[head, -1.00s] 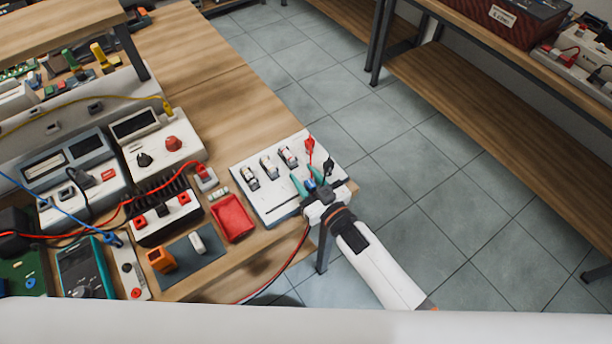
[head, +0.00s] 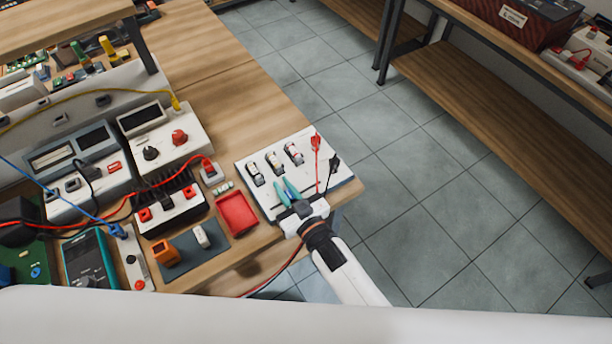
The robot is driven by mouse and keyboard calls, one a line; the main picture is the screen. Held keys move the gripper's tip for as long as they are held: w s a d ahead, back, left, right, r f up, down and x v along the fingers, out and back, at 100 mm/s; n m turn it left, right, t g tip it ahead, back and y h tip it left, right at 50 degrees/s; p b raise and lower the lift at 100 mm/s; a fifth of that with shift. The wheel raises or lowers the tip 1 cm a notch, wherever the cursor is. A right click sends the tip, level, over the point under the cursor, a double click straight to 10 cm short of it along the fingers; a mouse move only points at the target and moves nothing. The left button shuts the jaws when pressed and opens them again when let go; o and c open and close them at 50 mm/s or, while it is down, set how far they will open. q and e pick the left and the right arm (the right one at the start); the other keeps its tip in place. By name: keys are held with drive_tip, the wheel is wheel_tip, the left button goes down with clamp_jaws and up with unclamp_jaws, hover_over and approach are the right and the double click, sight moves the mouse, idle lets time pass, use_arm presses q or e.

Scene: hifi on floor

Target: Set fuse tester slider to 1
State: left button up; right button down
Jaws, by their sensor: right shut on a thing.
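The fuse tester (head: 261,208) is a white panel at the right end of the wooden bench. Three clear fuses in holders stand along its far side, and a red lead and a black lead rise at its right. My right gripper (head: 287,190) comes in from the lower right, with its teal fingers low over the front half of the panel. It is shut on the slider knob, which is mostly hidden by the fingers. The slider's track and its markings cannot be read here. My left gripper is not in view.
A red tray (head: 237,214) lies just left of the tester. A heat-sinked unit (head: 170,208), an orange block (head: 165,252) and a teal multimeter (head: 90,262) stand farther left. Red cables hang near the bench's front edge. Open tiled floor lies to the right.

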sight(258, 183)
drive_tip(key=s+a, duration=0.2)
drive_tip(key=a, duration=0.1)
drive_tip(key=shift+s+a, duration=0.2)
drive_tip(key=shift+s, duration=0.05)
drive_tip(key=shift+f, duration=0.1)
drive_tip(key=c, duration=1.4)
unclamp_jaws()
drive_tip(key=shift+o, duration=0.2)
drive_tip(key=shift+s, duration=0.1)
drive_tip(key=shift+s+d, duration=0.25)
drive_tip(key=b+v, duration=0.2)
drive_tip(key=v, duration=0.9)
drive_tip(key=shift+s, duration=0.1)
